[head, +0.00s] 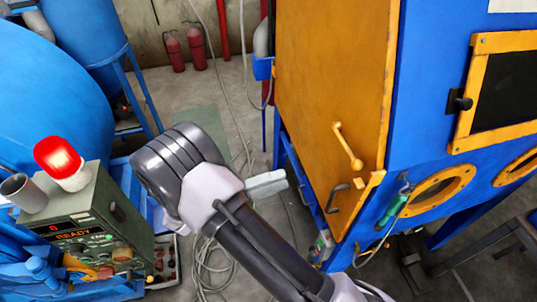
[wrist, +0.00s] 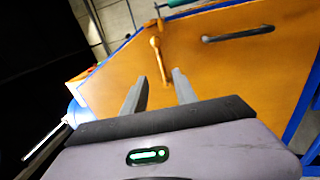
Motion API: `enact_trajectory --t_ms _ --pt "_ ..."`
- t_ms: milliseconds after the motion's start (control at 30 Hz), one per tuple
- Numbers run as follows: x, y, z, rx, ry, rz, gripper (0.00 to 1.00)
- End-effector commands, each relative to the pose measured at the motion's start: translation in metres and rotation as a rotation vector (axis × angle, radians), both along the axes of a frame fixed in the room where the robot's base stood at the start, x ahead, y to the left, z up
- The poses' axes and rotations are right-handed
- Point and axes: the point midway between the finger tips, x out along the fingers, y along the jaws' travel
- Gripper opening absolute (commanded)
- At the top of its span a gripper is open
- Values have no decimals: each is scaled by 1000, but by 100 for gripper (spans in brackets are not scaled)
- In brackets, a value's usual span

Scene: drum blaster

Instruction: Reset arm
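My gripper (wrist: 159,76) is open and empty in the wrist view, its two grey fingers spread apart. Beyond them is the orange side of the blaster cabinet (wrist: 225,65), with an orange lever handle (wrist: 155,50) seen past the fingertips and a dark bar handle (wrist: 238,34) to the right. In the head view my arm (head: 225,200) reaches up from the bottom, left of the cabinet's orange door (head: 330,75). The orange lever (head: 347,145) is right of the arm, with no contact visible.
A green control box (head: 85,215) reading READY, with a lit red lamp (head: 58,158), stands left of my arm. Blue tanks (head: 50,90) are at the upper left. Two fire extinguishers (head: 185,50) stand by the wall. Hoses (head: 210,265) lie on the floor.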

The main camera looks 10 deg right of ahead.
Motion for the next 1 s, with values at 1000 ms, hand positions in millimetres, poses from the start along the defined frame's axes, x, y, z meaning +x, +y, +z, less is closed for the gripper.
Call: enact_trajectory --t_ms 1000 --pt "-138 9 26 1992 -633 130 34"
